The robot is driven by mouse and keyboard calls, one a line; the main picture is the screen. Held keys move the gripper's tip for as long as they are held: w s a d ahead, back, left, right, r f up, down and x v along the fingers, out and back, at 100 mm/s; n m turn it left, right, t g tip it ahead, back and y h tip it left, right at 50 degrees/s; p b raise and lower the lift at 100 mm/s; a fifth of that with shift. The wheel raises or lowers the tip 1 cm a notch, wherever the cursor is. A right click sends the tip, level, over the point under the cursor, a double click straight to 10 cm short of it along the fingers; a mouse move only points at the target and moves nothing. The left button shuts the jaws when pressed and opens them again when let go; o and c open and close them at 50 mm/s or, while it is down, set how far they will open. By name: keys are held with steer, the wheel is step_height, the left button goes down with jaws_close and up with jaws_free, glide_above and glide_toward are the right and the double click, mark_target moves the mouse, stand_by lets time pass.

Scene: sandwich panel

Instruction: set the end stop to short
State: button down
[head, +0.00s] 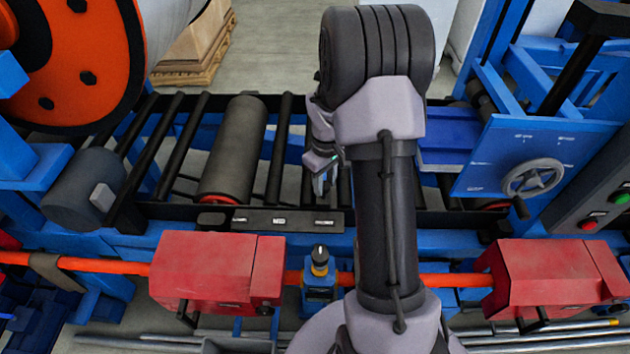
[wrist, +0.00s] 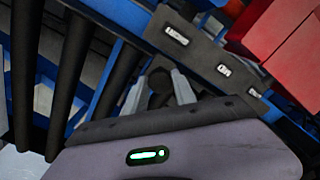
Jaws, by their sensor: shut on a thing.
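My gripper (head: 322,188) reaches down over the roller bed, just beyond the label plate, near the plate's right end. In the wrist view its two grey fingers (wrist: 158,94) are closed around a dark knob (wrist: 159,85), which seems to be the end stop's handle. In the head view the knob is hidden by the gripper. The dark label plate (head: 260,221) carries three white labels; the middle one seems to read MID and the outer two are too small to read surely. In the wrist view the knob sits beside the plate (wrist: 200,53), nearest its upper-left label.
A large grey roller (head: 233,150) and thin black rollers lie left of my gripper. Red blocks (head: 205,271) on an orange bar stand in front of the plate. A yellow-black knob (head: 320,258) stands between them. A blue panel with a handwheel (head: 533,178) is at the right.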

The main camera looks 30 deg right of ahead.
steer(key=shift+d, duration=0.1)
steer(key=c, duration=1.4)
jaws_free()
steer(key=o, duration=0.4)
steer(key=shift+s+d, duration=0.15)
steer(key=shift+d, duration=0.05)
steer(key=shift+a, duration=0.1)
steer(key=shift+r, duration=0.15)
step_height(320, 180, up, 17)
steer(key=p, duration=0.4)
steer(key=shift+p, duration=0.4)
